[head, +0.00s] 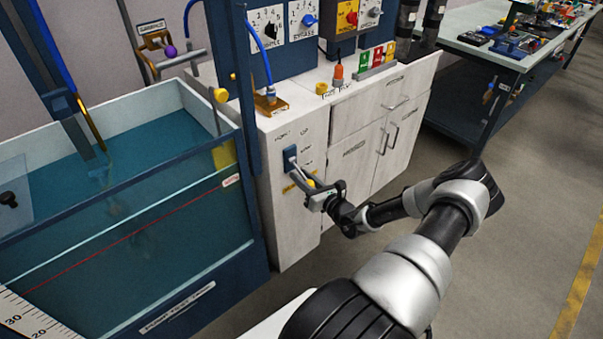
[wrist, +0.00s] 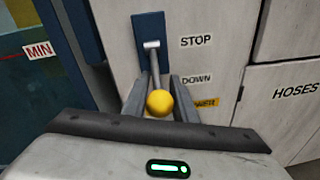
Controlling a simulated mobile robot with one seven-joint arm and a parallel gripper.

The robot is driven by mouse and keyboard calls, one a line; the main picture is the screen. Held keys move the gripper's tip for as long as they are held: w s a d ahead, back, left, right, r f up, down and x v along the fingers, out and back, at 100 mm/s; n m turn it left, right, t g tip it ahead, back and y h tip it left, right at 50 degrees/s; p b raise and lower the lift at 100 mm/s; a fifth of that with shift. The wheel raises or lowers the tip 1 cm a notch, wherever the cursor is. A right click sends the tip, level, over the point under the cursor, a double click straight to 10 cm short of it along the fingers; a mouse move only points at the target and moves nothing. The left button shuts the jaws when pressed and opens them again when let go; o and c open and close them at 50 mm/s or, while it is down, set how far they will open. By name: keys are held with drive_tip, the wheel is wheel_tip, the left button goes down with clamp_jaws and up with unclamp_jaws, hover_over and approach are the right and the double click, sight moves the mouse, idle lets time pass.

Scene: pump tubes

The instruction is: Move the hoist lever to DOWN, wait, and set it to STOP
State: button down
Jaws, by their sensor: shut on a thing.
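The hoist lever (wrist: 154,62) is a grey rod with a yellow ball knob (wrist: 160,103), on a blue plate (wrist: 149,28) on the white cabinet front. The rod slopes downward from its pivot. Labels STOP (wrist: 196,41) and DOWN (wrist: 196,79) stand to its right. My gripper (wrist: 161,88) is shut on the lever, one finger on each side near the knob. In the head view my gripper (head: 316,190) is at the cabinet's left front, with the blue plate (head: 290,157) just beyond it. The exact finger contact is hidden behind the knob.
A water tank (head: 120,190) with a MIN mark stands left of the cabinet (head: 345,125). Cabinet doors with handles are to the right. A workbench (head: 470,50) with clutter stands at the back right. The floor (head: 510,220) to the right is clear.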

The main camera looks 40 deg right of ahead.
drive_tip(key=r+g+p, duration=0.1)
drive_tip(key=p, duration=0.2)
drive_tip(key=r+g+p, duration=0.1)
drive_tip(key=p, duration=0.3)
drive_tip(key=shift+s+r+g, duration=0.2)
drive_tip(key=shift+s+g, duration=0.1)
drive_tip(key=shift+s, duration=0.1)
drive_tip(key=shift+s+g+p, duration=0.2)
drive_tip(key=shift+g+p, duration=0.3)
drive_tip(key=shift+p, duration=0.55)
drive_tip(key=shift+s+d, duration=0.1)
drive_tip(key=shift+s, duration=0.05)
drive_tip(key=c, duration=1.4)
unclamp_jaws()
drive_tip(key=shift+r, duration=0.1)
drive_tip(key=shift+c, duration=0.2)
drive_tip(key=p+v, duration=0.1)
drive_tip(key=v, duration=1.6)
drive_tip(key=shift+s+p, duration=0.3)
drive_tip(key=shift+p, duration=0.1)
